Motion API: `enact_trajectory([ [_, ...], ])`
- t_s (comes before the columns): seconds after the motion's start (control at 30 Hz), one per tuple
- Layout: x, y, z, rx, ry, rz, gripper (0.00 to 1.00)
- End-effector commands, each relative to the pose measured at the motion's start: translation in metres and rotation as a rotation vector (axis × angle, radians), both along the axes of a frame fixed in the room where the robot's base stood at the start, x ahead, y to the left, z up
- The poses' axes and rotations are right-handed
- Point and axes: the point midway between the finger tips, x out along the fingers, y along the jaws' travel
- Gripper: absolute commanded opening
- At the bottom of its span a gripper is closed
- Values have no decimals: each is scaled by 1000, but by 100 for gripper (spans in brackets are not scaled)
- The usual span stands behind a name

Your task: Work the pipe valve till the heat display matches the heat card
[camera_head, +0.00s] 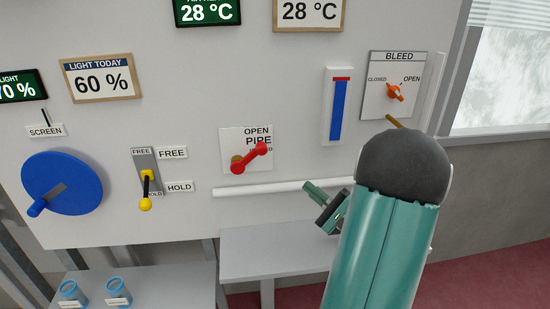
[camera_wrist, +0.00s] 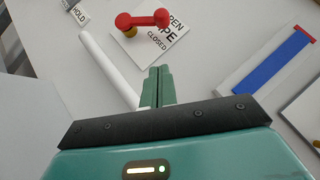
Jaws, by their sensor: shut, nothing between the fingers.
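The pipe valve (camera_head: 250,157) is a red lever with ball ends and a brass hub, on a white plate (camera_head: 233,136) marked OPEN, PIPE and CLOSED. The lever slants up to the right and its upper right ball covers part of the CLOSED word. It also shows in the wrist view (camera_wrist: 143,19). The dark display (camera_head: 207,13) at the top reads 28 °C. The wood-framed card (camera_head: 309,13) to its right also reads 28 °C; both are cut off above. My gripper (camera_head: 308,187) is shut and empty, below and right of the valve, apart from it.
A white horizontal pipe (camera_head: 270,189) runs below the valve, near my gripper. A blue-filled gauge (camera_head: 339,108) and the orange BLEED knob (camera_head: 394,92) are to the right. A yellow-tipped lever (camera_head: 146,190) and a blue wheel (camera_head: 65,183) are left. A grey shelf (camera_head: 270,255) lies below.

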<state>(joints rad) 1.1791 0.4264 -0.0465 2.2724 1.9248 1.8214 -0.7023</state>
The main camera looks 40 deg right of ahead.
Motion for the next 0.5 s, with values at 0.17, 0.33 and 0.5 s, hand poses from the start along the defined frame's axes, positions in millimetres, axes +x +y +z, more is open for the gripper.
enact_trajectory([
  [0.17,-5,-4,1,24,-43,-39,0],
  [0.33,15,1,11,20,-42,-35,0],
  [0.5,46,4,24,20,-40,-34,0],
])
